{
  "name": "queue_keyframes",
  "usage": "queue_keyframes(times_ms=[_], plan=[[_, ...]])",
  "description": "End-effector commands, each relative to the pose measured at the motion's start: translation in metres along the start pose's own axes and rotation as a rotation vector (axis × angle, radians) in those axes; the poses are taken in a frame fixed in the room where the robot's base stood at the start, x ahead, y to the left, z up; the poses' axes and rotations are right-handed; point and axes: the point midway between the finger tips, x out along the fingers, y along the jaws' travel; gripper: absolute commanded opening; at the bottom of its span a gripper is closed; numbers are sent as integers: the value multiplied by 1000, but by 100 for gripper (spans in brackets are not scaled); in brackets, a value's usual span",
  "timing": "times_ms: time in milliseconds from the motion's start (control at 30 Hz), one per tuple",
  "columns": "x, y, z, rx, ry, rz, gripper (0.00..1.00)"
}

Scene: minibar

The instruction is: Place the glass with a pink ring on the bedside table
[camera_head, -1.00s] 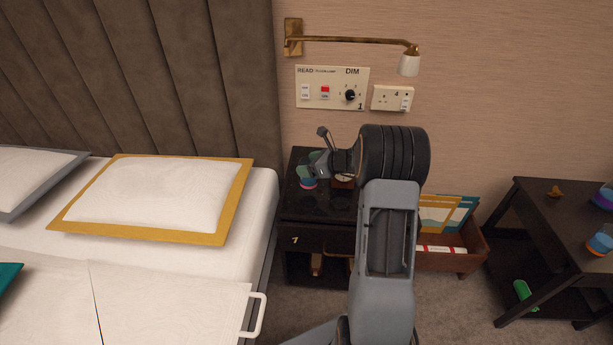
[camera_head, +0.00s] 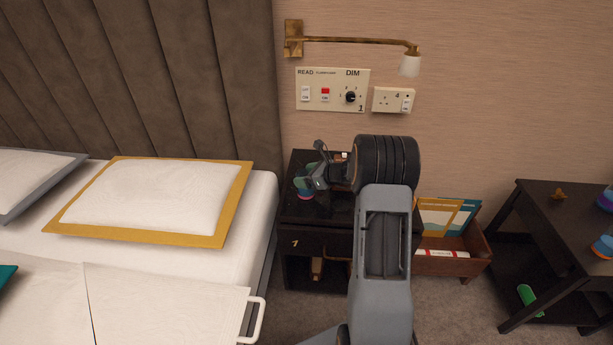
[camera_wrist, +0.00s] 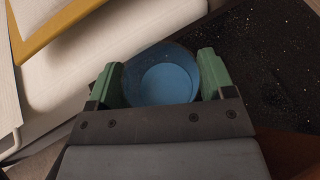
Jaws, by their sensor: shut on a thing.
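The bedside table (camera_head: 327,208) is dark with a speckled top and stands between the bed and a wooden box; its top also fills the right of the wrist view (camera_wrist: 262,70). My gripper (camera_head: 310,178) is over the left part of this top. In the wrist view my gripper's green fingers (camera_wrist: 163,78) are shut on the two sides of a round blue glass (camera_wrist: 167,84). In the head view the glass (camera_head: 305,194) shows a pink band low down and looks upright. It is at or just above the table top; I cannot tell if it touches.
The bed with a yellow-edged pillow (camera_head: 150,195) is close on the left. A wooden box (camera_head: 465,258) with books stands right of the table. A second dark table (camera_head: 560,225) with several items is farther right. A brass lamp (camera_head: 360,40) hangs above.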

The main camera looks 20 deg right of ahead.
Motion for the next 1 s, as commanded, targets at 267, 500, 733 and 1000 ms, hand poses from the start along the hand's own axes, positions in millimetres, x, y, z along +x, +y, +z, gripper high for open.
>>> queue_keyframes(times_ms=[267, 500, 733, 1000], plan=[[0, 0, -1, 0, 0, 0, 86], [-9, -1, 4, 0, -1, -2, 86], [-53, -1, 4, 2, 0, -5, 86], [-99, -1, 4, 1, 0, -3, 86]])
